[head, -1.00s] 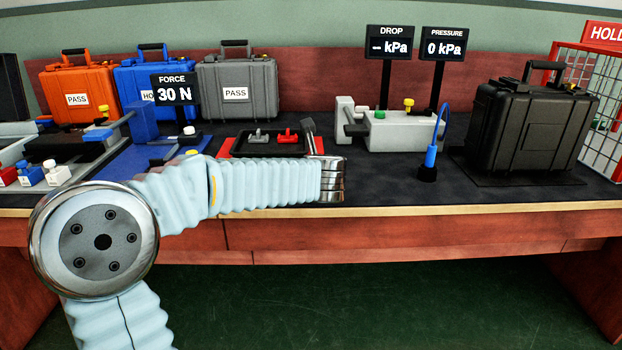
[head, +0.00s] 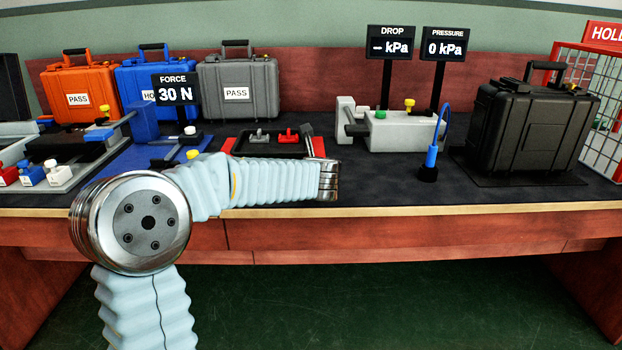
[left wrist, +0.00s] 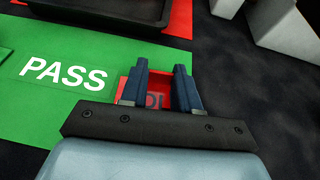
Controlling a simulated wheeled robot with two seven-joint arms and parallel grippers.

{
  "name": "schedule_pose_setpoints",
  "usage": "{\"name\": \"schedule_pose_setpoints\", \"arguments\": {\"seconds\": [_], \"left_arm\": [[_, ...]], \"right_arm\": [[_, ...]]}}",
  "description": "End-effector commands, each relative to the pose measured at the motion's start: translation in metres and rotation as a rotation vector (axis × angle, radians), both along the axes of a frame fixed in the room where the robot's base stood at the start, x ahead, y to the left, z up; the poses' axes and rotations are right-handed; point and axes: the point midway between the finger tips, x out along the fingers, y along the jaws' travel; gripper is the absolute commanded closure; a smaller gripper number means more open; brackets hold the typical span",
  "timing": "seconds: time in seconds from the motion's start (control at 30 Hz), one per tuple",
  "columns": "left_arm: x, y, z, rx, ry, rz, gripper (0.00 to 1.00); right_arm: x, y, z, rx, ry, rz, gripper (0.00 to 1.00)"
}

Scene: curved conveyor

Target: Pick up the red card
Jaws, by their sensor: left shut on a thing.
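In the left wrist view my left gripper (left wrist: 160,72) is shut on the red card (left wrist: 157,90). The gripper body hides the card's near part. In the head view my left arm reaches across the bench front, and neither its fingers nor the card can be made out there. My right gripper is in neither view.
A green PASS area (left wrist: 40,95) lies left of the fingers. A black tray (left wrist: 60,12) on red lies beyond. A grey fixture (head: 395,130), a blue probe (head: 431,157) and a black case (head: 530,125) stand to the right. Bare bench lies between.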

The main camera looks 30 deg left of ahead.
Motion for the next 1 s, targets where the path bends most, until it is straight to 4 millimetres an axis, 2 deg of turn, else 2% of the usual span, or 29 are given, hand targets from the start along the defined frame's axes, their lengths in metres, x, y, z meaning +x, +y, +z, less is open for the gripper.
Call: {"name": "schedule_pose_setpoints", "arguments": {"seconds": [0.37,0.53,0.63,0.73,0.9,1.0], "left_arm": [[0.0,0.0,0.002,0.001,-0.001,0.0,0.98],[0.0,0.0,0.018,0.0,-0.003,0.001,0.98],[0.0,0.0,0.037,0.0,-0.005,0.001,0.98],[-0.018,-0.004,0.056,-0.001,-0.006,0.0,0.98],[-0.054,-0.01,0.1,0.0,-0.007,-0.002,0.98],[-0.083,-0.015,0.107,0.0,-0.005,0.0,0.98]], "right_arm": [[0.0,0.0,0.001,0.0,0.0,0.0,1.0],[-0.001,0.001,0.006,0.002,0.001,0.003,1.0],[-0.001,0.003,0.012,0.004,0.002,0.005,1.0],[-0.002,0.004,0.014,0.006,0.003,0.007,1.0],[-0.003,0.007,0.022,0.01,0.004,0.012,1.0],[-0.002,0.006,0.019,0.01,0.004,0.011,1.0]]}}
